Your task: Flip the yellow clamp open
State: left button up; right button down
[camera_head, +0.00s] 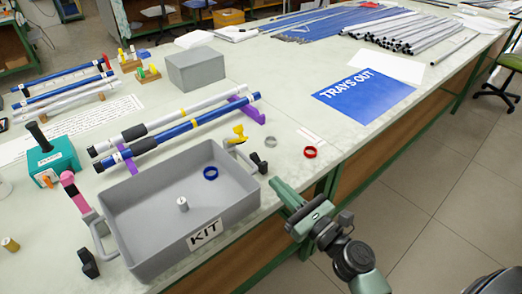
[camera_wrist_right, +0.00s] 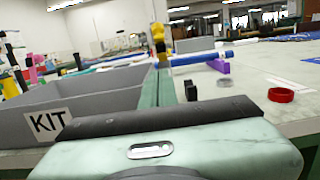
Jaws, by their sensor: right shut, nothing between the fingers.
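The yellow clamp (camera_head: 238,133) sits near the far right corner of the grey KIT tray (camera_head: 125,215), beside the tray's right handle. In the right wrist view the yellow clamp (camera_wrist_right: 159,42) stands beyond my fingertips, partly hidden by them. I cannot tell whether its lever is up or down. My right gripper (camera_head: 276,184) is shut and empty, right of the tray and apart from the clamp; its green fingers (camera_wrist_right: 160,75) point toward the clamp in the wrist view. My left gripper is not in view.
A pink clamp (camera_head: 72,188) stands at the tray's left side. A blue ring (camera_head: 210,173) and a small metal cylinder (camera_head: 182,204) lie in the tray. A red ring (camera_head: 310,152) and a grey ring (camera_head: 270,142) lie right of the clamp. Rods (camera_head: 180,130) lie on purple holders behind.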

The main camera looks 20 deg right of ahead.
jog(key=p, duration=0.2)
send_near(244, 140)
notch_tip(244, 140, down, 3)
jog(key=w, duration=0.2)
jog(key=w+r+p, duration=0.1)
jog(key=w+a+p, duration=0.1)
jog(key=w+a+r+p, duration=0.1)
jog(key=w, duration=0.1)
jog(key=shift+w+a+r, duration=0.1)
jog(key=shift+r, duration=0.25)
jog(key=shift+w+r+p, duration=0.1)
jog(key=shift+r+p, duration=0.25)
jog(key=shift+p, duration=0.35)
pick_arm(q)
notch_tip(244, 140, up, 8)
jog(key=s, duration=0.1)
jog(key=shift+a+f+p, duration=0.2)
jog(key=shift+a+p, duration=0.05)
jog(key=shift+p, duration=0.05)
pick_arm(e)
jog(key=shift+g, duration=0.3)
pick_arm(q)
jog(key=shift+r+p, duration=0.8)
pick_arm(e)
jog(key=shift+w+a+r, duration=0.1)
jog(key=shift+w+r, duration=0.05)
jog(key=shift+r, duration=0.15)
